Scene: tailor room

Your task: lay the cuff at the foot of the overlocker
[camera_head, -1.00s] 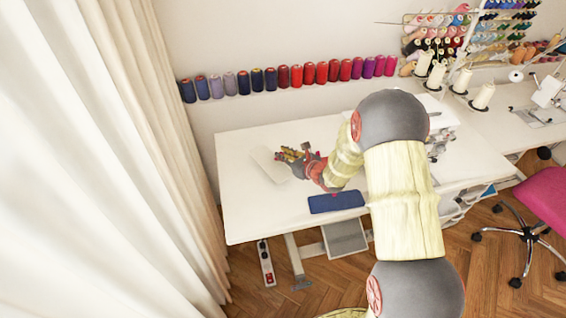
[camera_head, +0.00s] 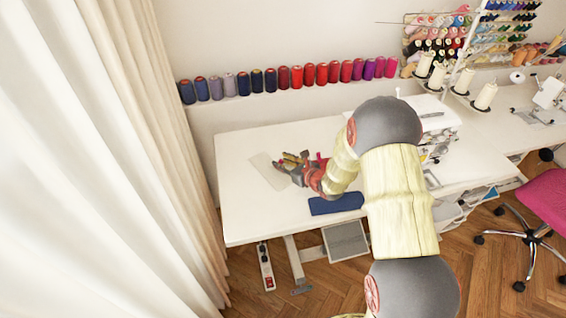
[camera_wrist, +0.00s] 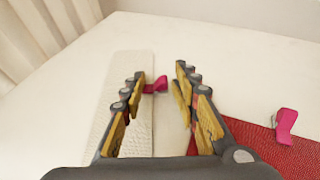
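A pale textured strip (camera_wrist: 116,115), which looks like the cuff, lies flat on the white table; it also shows at the left of the table in the head view (camera_head: 270,172). A pink clip (camera_wrist: 155,85) sits at its right side. My gripper (camera_wrist: 160,74) is open, with its fingers spread on either side of the clip and nothing visibly held. I cannot tell whether the fingertips touch the strip. The overlocker (camera_head: 440,127) stands at the right of the table, partly hidden by my arm; its foot is not clearly visible.
A red textured cloth (camera_wrist: 255,148) with another pink clip (camera_wrist: 284,126) lies right of my gripper. A dark blue folded piece (camera_head: 336,204) lies near the table's front edge. Thread spools (camera_head: 283,77) line the wall. The table's front left (camera_head: 250,222) is clear.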

